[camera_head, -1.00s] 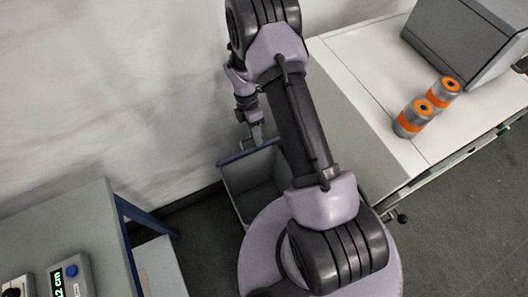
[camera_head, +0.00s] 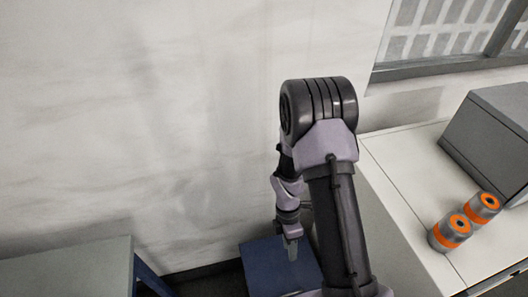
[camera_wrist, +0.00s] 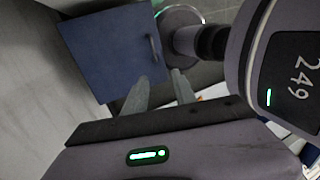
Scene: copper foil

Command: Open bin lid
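The bin's blue lid (camera_head: 268,268) shows as a broad square panel at the bottom middle of the head view. The lid (camera_wrist: 105,55) also fills the upper middle of the wrist view, with a dark handle (camera_wrist: 153,46) near its right edge. It appears to lie flat over the bin, and no bin interior shows. My gripper (camera_head: 292,256) points down above the lid in the head view. In the wrist view my gripper (camera_wrist: 160,78) has its two fingers apart with nothing between them. The fingertips overlap the lid's lower right corner there, apart from the handle.
A white bench (camera_head: 393,165) stands at the right with two orange-banded cylinders (camera_head: 451,231) and a grey box (camera_head: 490,140). A grey table (camera_head: 70,270) is at the lower left. A pale wall (camera_head: 130,120) is behind the bin.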

